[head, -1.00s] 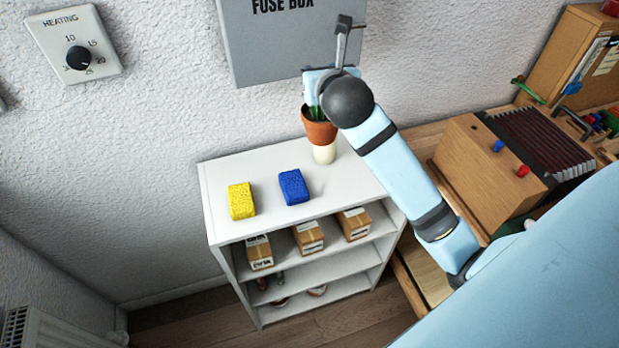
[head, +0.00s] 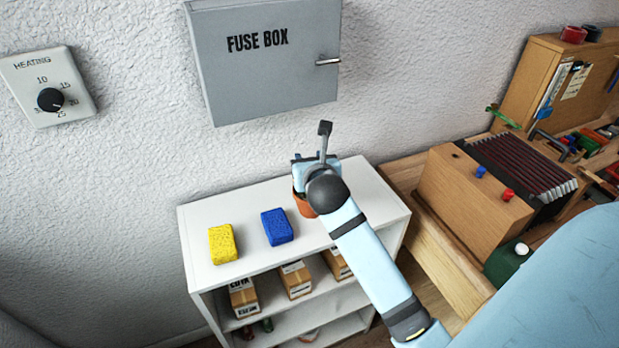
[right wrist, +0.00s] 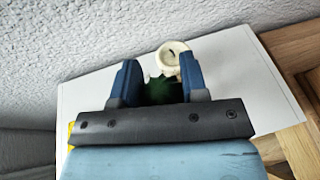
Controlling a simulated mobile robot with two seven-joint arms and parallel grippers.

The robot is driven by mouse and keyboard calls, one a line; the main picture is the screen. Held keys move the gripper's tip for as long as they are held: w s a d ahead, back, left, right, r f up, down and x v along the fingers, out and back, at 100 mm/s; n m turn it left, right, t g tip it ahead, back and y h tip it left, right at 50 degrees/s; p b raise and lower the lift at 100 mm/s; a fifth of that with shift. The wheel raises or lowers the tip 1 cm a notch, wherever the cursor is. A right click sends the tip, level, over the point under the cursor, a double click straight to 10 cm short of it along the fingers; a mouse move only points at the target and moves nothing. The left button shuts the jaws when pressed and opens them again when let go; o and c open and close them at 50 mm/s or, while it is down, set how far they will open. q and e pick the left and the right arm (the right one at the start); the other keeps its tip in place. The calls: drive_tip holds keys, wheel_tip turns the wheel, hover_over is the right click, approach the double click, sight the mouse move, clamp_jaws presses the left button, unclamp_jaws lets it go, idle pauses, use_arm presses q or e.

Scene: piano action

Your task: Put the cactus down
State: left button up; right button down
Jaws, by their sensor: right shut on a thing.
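The cactus is in a terracotta pot (head: 304,206), mostly hidden behind my right gripper in the head view. The green cactus (right wrist: 160,92) shows between the fingers in the right wrist view. My right gripper (right wrist: 160,70) is shut on it, over the back right part of the white shelf top (head: 215,272). I cannot tell whether the pot touches the shelf. My left gripper is not in view.
A cream round object (right wrist: 170,55) is just beyond the fingers on the shelf top. A blue sponge (head: 277,227) and a yellow sponge (head: 222,244) lie to the left. The fuse box (head: 265,60) hangs above.

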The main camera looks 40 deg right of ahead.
sight(303, 206)
drive_tip(key=shift+f, duration=2.3)
drive_tip(key=c, duration=0.6)
unclamp_jaws()
drive_tip(key=shift+f, duration=0.15)
drive_tip(key=shift+c, duration=0.2)
